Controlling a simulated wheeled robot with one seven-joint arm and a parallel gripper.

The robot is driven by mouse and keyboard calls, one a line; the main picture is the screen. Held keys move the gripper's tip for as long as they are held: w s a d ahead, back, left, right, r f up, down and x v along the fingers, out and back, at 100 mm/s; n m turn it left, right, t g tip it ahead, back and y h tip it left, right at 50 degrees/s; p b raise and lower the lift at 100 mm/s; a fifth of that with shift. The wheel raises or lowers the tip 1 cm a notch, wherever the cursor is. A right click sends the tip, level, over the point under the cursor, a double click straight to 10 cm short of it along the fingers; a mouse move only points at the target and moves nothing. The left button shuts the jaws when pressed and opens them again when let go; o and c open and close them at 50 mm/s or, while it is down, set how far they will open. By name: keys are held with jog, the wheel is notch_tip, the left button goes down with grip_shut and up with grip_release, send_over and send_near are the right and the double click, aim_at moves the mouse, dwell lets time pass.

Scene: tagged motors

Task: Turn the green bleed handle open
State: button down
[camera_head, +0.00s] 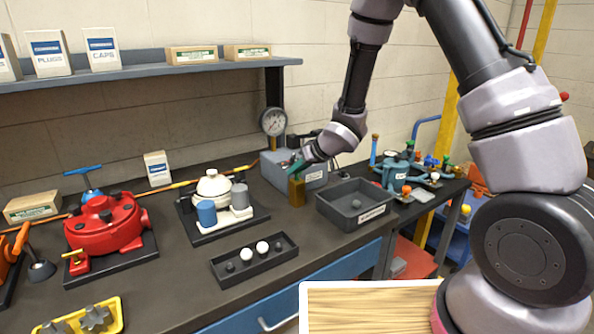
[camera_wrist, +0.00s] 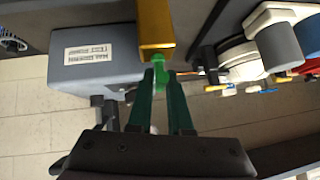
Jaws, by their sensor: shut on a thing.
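The green bleed handle (camera_wrist: 158,66) is a small bright green piece in the wrist view, beside the end of a brass-coloured block (camera_wrist: 155,25). My gripper (camera_wrist: 162,78) has its two dark green fingers closed on this handle. In the head view my gripper (camera_head: 293,167) is at the front of a grey box (camera_head: 314,177), just above the brass block (camera_head: 297,193). The handle is too small and covered there to make out. The grey box also shows in the wrist view (camera_wrist: 105,62), with a white label. How far the handle is turned I cannot tell.
A dark grey bin (camera_head: 340,217) is close at the right. A white-topped motor (camera_head: 212,187) and a red motor (camera_head: 104,222) stand at the left. A black tray (camera_head: 235,270) with balls lies in front.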

jog(key=shift+s+a, duration=0.1)
jog(key=c, duration=0.9)
grip_release()
jog(key=shift+o, duration=0.2)
jog(key=shift+s+d+r, duration=0.15)
jog(key=shift+d+r, duration=0.15)
jog(key=v, duration=0.9)
jog(key=shift+s+d+r, duration=0.2)
jog(key=shift+s+r, duration=0.05)
